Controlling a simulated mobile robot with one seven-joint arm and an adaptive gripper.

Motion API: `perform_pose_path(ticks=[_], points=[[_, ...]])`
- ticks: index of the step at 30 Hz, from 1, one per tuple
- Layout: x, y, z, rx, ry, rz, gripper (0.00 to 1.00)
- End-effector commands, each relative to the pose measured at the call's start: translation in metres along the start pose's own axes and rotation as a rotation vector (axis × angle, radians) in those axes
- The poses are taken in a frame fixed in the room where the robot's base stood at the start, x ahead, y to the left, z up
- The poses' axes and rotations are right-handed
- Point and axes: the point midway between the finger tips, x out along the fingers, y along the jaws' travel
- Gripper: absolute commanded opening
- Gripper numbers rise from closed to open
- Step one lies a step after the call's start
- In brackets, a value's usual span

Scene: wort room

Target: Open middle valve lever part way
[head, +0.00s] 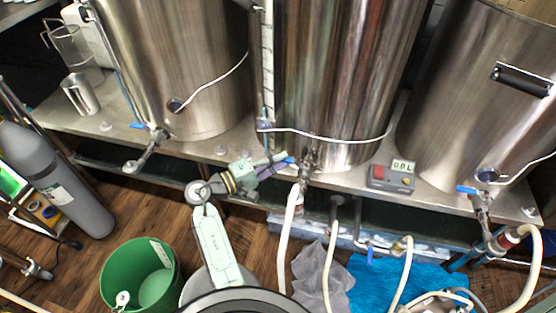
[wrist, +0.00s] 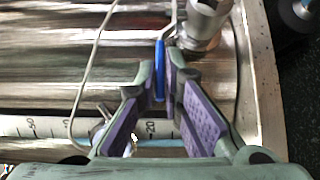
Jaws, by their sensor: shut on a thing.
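The middle valve (head: 308,156) sits low on the front of the middle steel vessel (head: 345,70), with a pale hose below it. Its blue lever (head: 290,160) points left, at the tips of my gripper (head: 276,163). In the wrist view my gripper (wrist: 164,82) has its purple-padded fingers closed around the blue lever (wrist: 160,66), which lies between the fingertips. The steel valve body (wrist: 205,22) shows just beyond the right finger. In the head view the fingers partly hide the lever's end.
Blue-levered valves stand on the left vessel (head: 200,60) and right vessel (head: 480,90). A control box (head: 391,178) sits on the shelf right of the middle valve. Hoses hang below. A green bucket (head: 118,262) and grey gas cylinder (head: 55,180) stand at left.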

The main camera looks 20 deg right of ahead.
Motion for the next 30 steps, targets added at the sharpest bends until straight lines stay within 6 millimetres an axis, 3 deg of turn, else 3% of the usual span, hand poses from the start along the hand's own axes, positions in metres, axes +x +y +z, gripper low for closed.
perform_pose_path(ticks=[8,30], points=[[-0.003,0.001,0.005,-0.003,0.055,0.000,0.00],[-0.015,0.000,0.035,-0.002,0.473,0.000,0.00]])
